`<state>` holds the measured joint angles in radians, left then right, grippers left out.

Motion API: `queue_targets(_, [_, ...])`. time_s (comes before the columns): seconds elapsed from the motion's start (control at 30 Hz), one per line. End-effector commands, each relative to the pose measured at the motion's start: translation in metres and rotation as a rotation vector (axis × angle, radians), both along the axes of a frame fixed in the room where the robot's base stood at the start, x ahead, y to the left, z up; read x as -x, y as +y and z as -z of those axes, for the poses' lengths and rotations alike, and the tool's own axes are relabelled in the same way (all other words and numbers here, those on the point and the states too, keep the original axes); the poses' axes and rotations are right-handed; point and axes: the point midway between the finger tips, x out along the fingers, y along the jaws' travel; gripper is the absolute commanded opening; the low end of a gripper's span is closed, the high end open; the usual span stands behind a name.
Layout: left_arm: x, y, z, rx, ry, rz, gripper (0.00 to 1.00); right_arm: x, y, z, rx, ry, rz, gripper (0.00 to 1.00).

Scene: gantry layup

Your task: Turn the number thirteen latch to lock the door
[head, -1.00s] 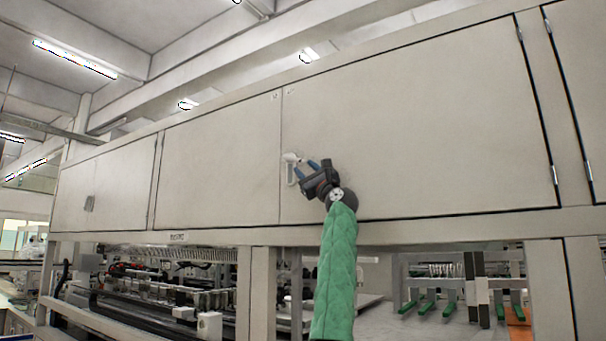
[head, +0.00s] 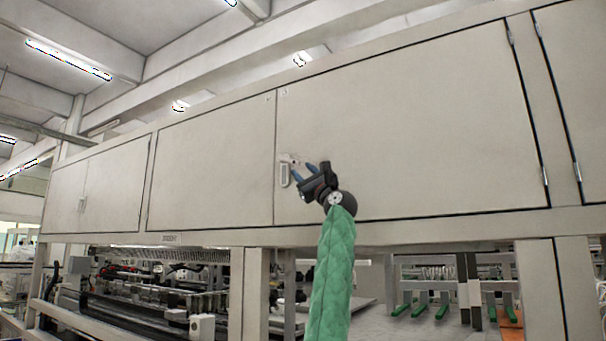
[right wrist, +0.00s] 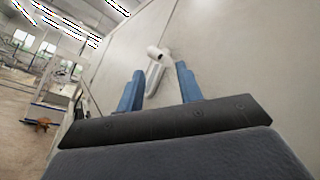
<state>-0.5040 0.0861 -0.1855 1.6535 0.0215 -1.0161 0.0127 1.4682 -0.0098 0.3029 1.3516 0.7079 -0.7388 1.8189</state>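The latch (head: 285,172) is a small white handle on the cabinet door (head: 400,130), by the seam between two large doors. In the right wrist view the latch (right wrist: 155,70) shows just beyond my fingertips, with a round knob at its upper end. My right gripper (head: 303,168) is open, with its blue fingers pointing at the latch from the right. In the right wrist view the right gripper (right wrist: 156,82) has its two fingers spread either side of the latch. I cannot tell whether they touch it. No number is readable on it. My left gripper is not in view.
A second large door (head: 210,150) lies left of the seam and looks flush with the door on the right. A frame beam (head: 420,230) runs below the doors. Under it stand machinery (head: 150,290) and green supports (head: 420,305).

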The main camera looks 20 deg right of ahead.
Motion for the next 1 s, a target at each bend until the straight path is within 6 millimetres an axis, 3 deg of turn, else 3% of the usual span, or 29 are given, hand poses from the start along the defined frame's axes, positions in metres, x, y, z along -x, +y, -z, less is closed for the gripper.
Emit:
queue_targets(0.4, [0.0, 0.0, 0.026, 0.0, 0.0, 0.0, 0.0, 0.043, -0.014, 0.041, 0.001, 0.0, -0.001, 0.36])
queue_targets(0.83, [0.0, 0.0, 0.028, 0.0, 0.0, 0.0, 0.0, 0.051, -0.017, 0.046, 0.0, 0.001, 0.0, 0.36])
queue_targets(0.93, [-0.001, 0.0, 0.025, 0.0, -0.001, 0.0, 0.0, 0.053, -0.017, 0.041, 0.0, -0.002, 0.0, 0.18])
queue_targets(1.0, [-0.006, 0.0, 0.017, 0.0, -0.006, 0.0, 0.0, 0.059, -0.017, 0.024, 0.0, -0.014, 0.0, 0.05])
